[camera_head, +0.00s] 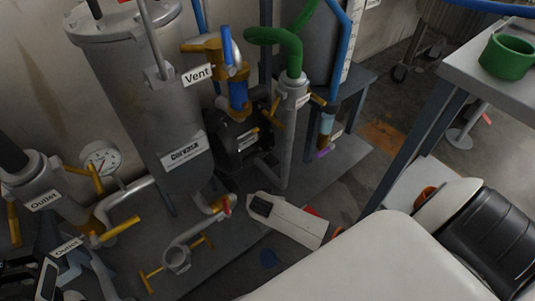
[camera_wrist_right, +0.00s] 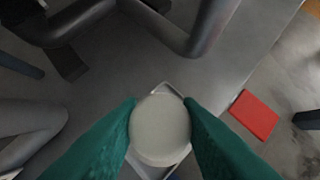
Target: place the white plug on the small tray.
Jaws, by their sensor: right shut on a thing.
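In the right wrist view, the teal fingers of my right gripper (camera_wrist_right: 161,108) are shut on the white plug (camera_wrist_right: 160,130). The plug shows as a round pale face between the two fingertips. Behind it, a small pale-rimmed shape, perhaps the small tray (camera_wrist_right: 171,88), shows at its top edge and below it. The plug covers most of this shape, so I cannot tell whether they touch. In the head view I cannot make out the plug or the right fingertips. My left gripper is not clearly in view.
A grey tank (camera_head: 135,100), outlet pipes with yellow handles and a dark pump (camera_head: 240,145) crowd the left and middle. A green pot (camera_head: 508,57) stands on a grey table (camera_head: 455,65) at right. A red flat piece (camera_wrist_right: 254,115) lies right of the plug.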

